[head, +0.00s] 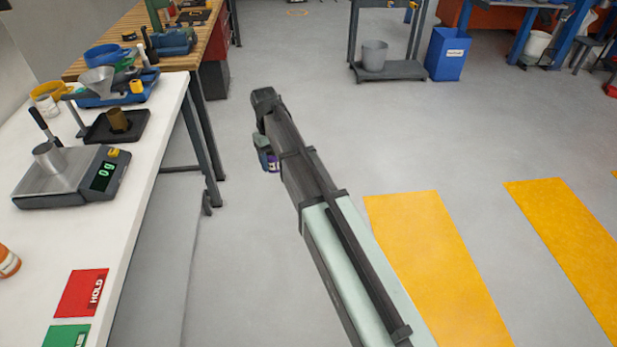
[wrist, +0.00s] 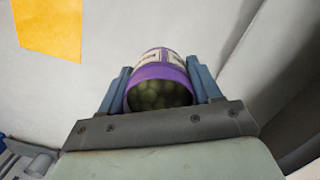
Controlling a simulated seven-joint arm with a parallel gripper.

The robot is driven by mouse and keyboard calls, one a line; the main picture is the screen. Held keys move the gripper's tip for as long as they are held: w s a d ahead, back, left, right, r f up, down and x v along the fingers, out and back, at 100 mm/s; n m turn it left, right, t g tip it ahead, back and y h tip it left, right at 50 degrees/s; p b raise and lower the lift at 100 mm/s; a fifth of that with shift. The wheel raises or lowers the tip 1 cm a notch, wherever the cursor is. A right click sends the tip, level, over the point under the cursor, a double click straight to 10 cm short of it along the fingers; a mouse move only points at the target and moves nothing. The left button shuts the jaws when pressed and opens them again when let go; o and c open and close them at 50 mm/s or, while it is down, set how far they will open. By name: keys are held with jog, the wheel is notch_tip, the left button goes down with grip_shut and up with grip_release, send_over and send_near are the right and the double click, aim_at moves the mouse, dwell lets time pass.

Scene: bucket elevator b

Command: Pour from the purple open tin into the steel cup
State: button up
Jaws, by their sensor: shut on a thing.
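The purple open tin (wrist: 158,72) is between the two blue fingers of my gripper (wrist: 160,85) in the wrist view. Its open mouth faces the camera, and dark greenish round pieces show inside. In the head view a small purple part of the tin (head: 272,162) shows beside the end of my arm, over the floor to the right of the white table. My gripper is shut on the tin. The steel cup (head: 48,157) stands upright on the scale at the left, well away from the tin. The cup's inside is hard to see.
The scale (head: 62,187) reads 0 g on the white table (head: 150,150). Red (head: 82,292) and green (head: 66,336) cards and an orange jar (head: 8,262) lie nearer. The floor is open at right.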

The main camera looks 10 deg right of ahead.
jog(key=w+a+r+n, duration=0.2)
jog(key=a+r+n, duration=0.1)
jog(key=a, duration=1.1)
jog(key=w+a+r+n, duration=0.3)
jog(key=a+r, duration=0.2)
jog(key=a, duration=1)
jog(key=w+a+r+n, duration=0.2)
jog(key=a+r+n, duration=0.1)
jog(key=a, duration=1.2)
jog(key=shift+w+r+t+h, duration=0.3)
jog(key=shift+r, duration=0.1)
jog(key=s+a+r+n, duration=0.1)
jog(key=a, duration=0.5)
jog(key=s+a+r+n, duration=0.2)
jog(key=a, duration=0.5)
jog(key=shift+r, duration=0.15)
jog(key=shift+t, duration=0.3)
jog(key=shift+s+a+r+t+h, duration=0.1)
jog(key=shift+s+r+t+h, duration=0.15)
jog(key=shift+s+t, duration=0.35)
jog(key=shift+a+t, duration=0.1)
jog(key=shift+t, duration=0.3)
